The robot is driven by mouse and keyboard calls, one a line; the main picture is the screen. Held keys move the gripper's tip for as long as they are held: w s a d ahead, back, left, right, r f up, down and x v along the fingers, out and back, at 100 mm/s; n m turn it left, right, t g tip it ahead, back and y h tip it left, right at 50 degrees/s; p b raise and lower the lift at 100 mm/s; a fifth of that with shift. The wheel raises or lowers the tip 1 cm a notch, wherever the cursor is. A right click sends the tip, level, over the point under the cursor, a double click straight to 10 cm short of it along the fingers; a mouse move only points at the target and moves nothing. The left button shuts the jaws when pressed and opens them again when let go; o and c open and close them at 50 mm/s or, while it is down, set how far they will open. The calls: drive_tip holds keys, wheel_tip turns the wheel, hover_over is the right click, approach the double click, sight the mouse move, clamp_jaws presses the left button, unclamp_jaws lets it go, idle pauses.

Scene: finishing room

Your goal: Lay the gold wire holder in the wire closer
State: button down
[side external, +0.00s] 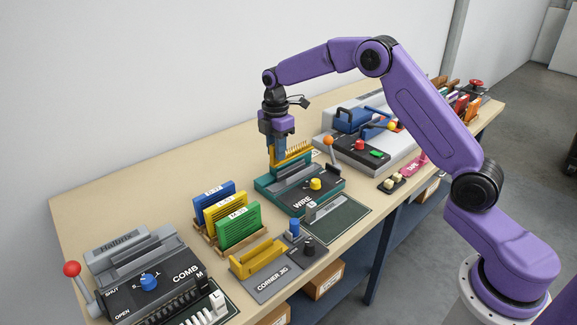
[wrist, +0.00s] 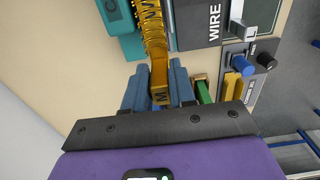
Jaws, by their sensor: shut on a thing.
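The gold wire holder (side external: 292,155) is a toothed strip with a tall end block marked with a letter. My gripper (side external: 277,143) is shut on its end, and the holder also shows between the two blue fingers in the wrist view (wrist: 157,68). The wire closer (side external: 264,186) is a teal machine with a dark panel marked WIRE, a yellow knob and an orange-tipped lever. The holder is over the closer's back part. I cannot tell whether it touches the closer. In the wrist view the closer's dark panel (wrist: 198,28) is right of the holder.
Blue, yellow and green holders stand in a wooden rack (side external: 232,248) left of the closer. In front are a corner jig (side external: 262,262) and small knobs. A comb machine (side external: 135,265) is at the near left. A blue-handled machine (side external: 362,150) stands beyond the orange-tipped lever (side external: 328,141).

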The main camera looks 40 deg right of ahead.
drive_tip(key=shift+f, duration=3.5)
drive_tip(key=shift+f, duration=0.6)
drive_tip(key=c, duration=1.2)
unclamp_jaws()
drive_tip(key=shift+r, duration=5.5)
